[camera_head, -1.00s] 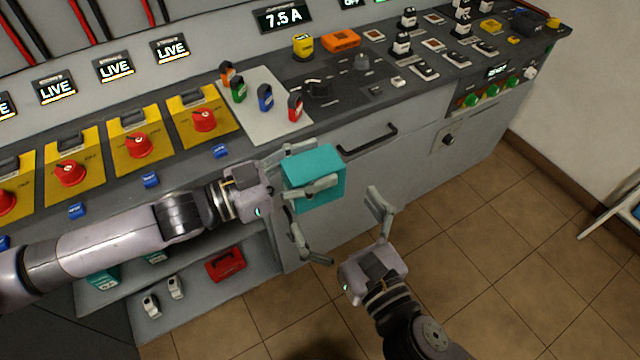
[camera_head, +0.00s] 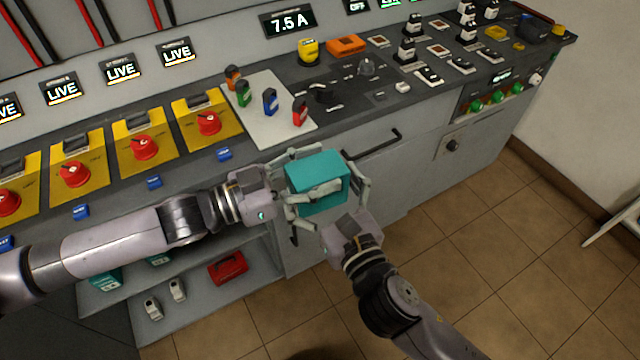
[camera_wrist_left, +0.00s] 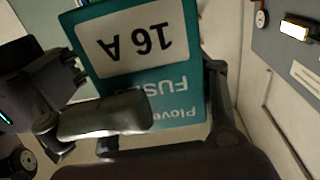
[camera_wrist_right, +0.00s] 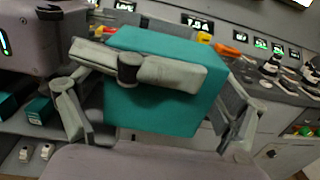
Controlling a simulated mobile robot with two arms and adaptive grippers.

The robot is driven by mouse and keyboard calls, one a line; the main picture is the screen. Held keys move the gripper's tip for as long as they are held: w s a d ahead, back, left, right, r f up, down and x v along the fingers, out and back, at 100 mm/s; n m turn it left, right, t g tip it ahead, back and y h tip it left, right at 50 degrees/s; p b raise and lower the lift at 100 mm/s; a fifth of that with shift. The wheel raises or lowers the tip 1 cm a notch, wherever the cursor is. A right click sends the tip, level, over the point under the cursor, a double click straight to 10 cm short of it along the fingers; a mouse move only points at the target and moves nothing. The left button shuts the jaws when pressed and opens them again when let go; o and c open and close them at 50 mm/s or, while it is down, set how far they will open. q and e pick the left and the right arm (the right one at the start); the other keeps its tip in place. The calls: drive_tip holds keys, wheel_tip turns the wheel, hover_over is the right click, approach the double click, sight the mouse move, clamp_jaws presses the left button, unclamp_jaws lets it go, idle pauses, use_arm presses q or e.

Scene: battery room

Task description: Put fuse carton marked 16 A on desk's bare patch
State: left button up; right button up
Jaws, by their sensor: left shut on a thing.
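The teal fuse carton (camera_head: 317,182) is held in the air in front of the desk's cabinet face. In the left wrist view its label (camera_wrist_left: 135,42) reads 16 A, upside down. My left gripper (camera_head: 302,180) is shut on it from the left, with one finger across its face. My right gripper (camera_head: 345,200) reaches up from below right, its fingers spread on either side of the carton. In the right wrist view the carton (camera_wrist_right: 160,95) fills the space between those fingers; firm contact is not clear. The desk top (camera_head: 345,124) carries controls, with some dark plain surface near its front edge.
A pale board (camera_head: 262,128) with several coloured padlocks lies on the desk behind the carton. Yellow panels with red rotary switches (camera_head: 209,123) stand to its left. A handle (camera_head: 372,143) sticks out of the cabinet front. A lower shelf holds a red case (camera_head: 228,268).

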use_arm(q)
drive_tip(key=shift+r, duration=0.15)
use_arm(e)
drive_tip(key=c, duration=1.3)
use_arm(q)
drive_tip(key=o, duration=1.3)
drive_tip(key=shift+c, duration=0.2)
use_arm(e)
drive_tip(key=shift+r, duration=0.1)
use_arm(q)
drive_tip(key=o, duration=0.4)
drive_tip(key=shift+o, duration=0.2)
